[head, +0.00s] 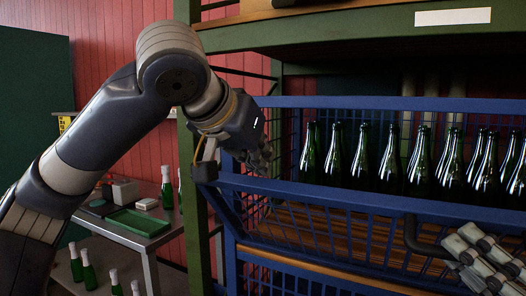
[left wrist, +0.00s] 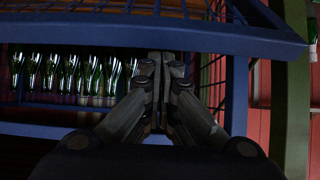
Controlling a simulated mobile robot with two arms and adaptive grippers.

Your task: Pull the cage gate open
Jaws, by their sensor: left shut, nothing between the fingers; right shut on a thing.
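The blue cage gate (head: 375,203) is a mesh panel with a thick top rail, and it stands out from the cage front, leaning toward me. A black bar handle (head: 412,238) is on its front at the right. My right gripper (head: 478,250) is shut at the handle, at the lower right, and hides part of it. My left gripper (head: 264,160) is shut and empty near the left end of the gate's rail, at the cage opening. Its closed fingers show in the left wrist view (left wrist: 160,62), in front of the blue bars. A dark latch block (head: 205,172) sits at the rail's left end.
Several green bottles (head: 390,160) stand in a row inside the blue cage. A green rack post (head: 198,240) is at its left. A steel table (head: 148,240) with a green tray (head: 132,222) and more bottles stand further left, against a red wall.

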